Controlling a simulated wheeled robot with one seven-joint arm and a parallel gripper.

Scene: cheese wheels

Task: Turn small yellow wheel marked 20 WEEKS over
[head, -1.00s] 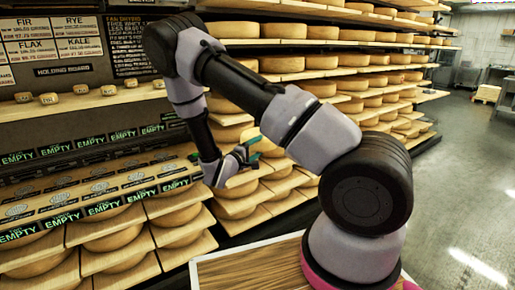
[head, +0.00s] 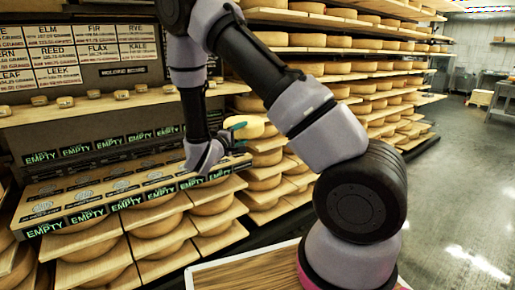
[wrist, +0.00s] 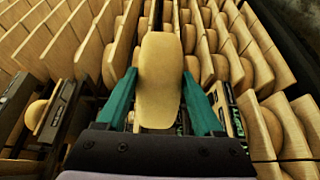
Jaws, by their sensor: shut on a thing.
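My gripper (wrist: 159,78) is shut on a small yellow wheel (wrist: 160,60), with one teal finger on each side of it. In the head view the gripper (head: 238,127) holds the yellow wheel (head: 256,129) in the air, near the shelves. In the wrist view the wheel stands up between the fingers, with a plain pale surface showing. I cannot read any 20 WEEKS mark on it.
Several small wheels (head: 121,94) stand on the holding board (head: 72,108) at the left. Below it are label strips reading EMPTY (head: 84,217) and boards with large wheels (head: 159,226). Tall shelves of cheese (head: 330,68) stand behind my arm. The floor at right (head: 455,180) is clear.

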